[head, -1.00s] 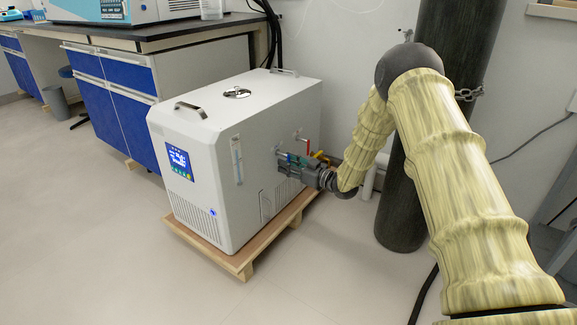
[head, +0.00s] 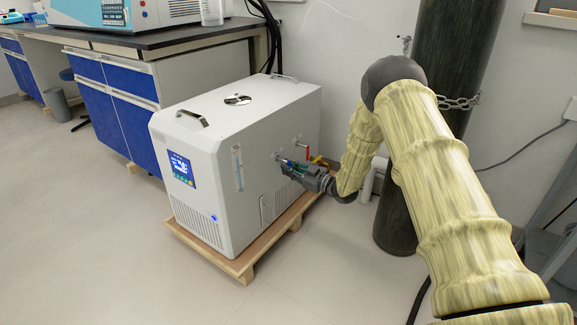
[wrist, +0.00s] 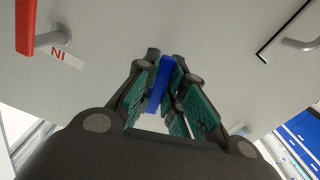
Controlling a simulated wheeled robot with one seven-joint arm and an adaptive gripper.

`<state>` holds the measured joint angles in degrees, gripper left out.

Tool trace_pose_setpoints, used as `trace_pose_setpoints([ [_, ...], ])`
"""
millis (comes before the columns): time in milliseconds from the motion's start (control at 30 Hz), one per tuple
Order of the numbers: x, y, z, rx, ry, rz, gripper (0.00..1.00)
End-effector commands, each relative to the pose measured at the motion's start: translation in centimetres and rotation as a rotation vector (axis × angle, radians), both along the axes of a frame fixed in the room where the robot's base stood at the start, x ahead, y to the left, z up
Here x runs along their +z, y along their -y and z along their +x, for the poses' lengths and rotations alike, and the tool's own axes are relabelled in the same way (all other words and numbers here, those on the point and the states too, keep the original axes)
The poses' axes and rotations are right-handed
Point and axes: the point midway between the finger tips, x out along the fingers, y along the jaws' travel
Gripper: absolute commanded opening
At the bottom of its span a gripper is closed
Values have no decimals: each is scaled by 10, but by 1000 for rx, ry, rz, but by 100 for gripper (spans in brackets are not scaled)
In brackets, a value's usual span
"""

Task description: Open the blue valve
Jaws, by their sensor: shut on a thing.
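The blue valve handle (wrist: 159,84) shows in the wrist view, between the green-padded fingers of my gripper (wrist: 160,90). The fingers are closed on both sides of the handle. In the head view my gripper (head: 294,167) is at the right side of the white chiller box (head: 235,140), and only a little blue shows at its tips. The valve's stem and pipe are mostly hidden behind the fingers.
A red valve handle (head: 307,151) is just right of and above my gripper; it also shows in the wrist view (wrist: 26,28), near an "IN" label. A dark gas cylinder (head: 400,215) stands right of the box. Floor in front is clear.

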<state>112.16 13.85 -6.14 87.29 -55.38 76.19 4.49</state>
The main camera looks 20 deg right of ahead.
Motion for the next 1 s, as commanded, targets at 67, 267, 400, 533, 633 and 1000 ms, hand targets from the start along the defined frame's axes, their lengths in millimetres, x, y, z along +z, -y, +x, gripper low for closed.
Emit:
trace_pose_setpoints([
  [67,5,2,1,0,41,-59,0],
  [267,6,6,4,1,158,-210,0],
  [400,8,9,6,1,241,-314,0],
  [533,11,11,8,2,317,-412,0],
  [633,12,13,9,1,375,-487,0],
  [1000,21,16,12,3,588,-759,0],
])
